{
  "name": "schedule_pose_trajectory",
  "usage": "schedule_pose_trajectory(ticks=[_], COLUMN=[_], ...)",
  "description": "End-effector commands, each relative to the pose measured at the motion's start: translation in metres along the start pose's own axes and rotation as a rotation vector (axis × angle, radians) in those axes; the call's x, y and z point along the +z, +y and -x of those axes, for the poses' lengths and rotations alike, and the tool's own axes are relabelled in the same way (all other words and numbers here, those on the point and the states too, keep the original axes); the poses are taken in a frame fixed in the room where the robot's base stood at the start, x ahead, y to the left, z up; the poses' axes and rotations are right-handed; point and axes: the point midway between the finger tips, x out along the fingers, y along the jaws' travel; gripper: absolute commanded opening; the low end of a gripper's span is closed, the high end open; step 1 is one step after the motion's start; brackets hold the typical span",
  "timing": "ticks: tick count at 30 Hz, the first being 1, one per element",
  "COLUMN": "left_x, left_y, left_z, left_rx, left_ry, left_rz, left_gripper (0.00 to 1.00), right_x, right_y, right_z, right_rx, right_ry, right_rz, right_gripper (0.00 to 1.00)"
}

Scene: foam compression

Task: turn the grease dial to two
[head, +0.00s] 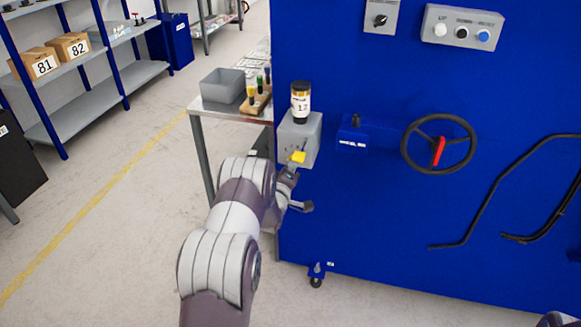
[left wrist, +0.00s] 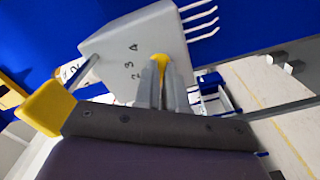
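The grease unit is a grey box (head: 308,135) on the blue panel's left edge, with a dark-capped bottle (head: 300,102) on top. In the left wrist view its face (left wrist: 125,45) carries the numbers 2, 3 and 4 beside the yellow grease dial (left wrist: 160,60). My left gripper (left wrist: 162,72) has its two grey fingers close together on either side of the dial, which shows between their tips and partly behind them. In the head view my left gripper (head: 292,172) is in front of the box's lower part. Which number the dial points to cannot be told. My right gripper is out of view.
The blue panel carries a black handwheel (head: 438,144) with a red handle, a button box (head: 462,28) and black hoses (head: 500,185). A side table (head: 200,108) holds a grey bin (head: 222,86) and a wooden rack (head: 256,102).

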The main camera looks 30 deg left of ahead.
Motion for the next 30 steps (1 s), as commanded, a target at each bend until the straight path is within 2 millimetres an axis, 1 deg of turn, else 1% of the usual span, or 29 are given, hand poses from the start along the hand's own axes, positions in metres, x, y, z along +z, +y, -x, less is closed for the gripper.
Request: schedule_pose_trajectory(ticks=[7,13,30], left_x=[0.000,0.001,0.001], left_y=[0.000,-0.001,-0.002], left_z=[0.000,0.000,0.000], left_rx=[0.000,0.000,0.001], left_ry=[0.000,0.000,0.001], left_rz=[-0.009,-0.077,-0.503], left_gripper=[0.00,0.00,0.00], right_x=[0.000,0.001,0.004], right_y=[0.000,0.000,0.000], right_z=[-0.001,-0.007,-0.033], right_rx=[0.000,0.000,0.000], right_ry=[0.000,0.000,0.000], right_rz=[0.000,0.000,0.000], right_gripper=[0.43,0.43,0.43])
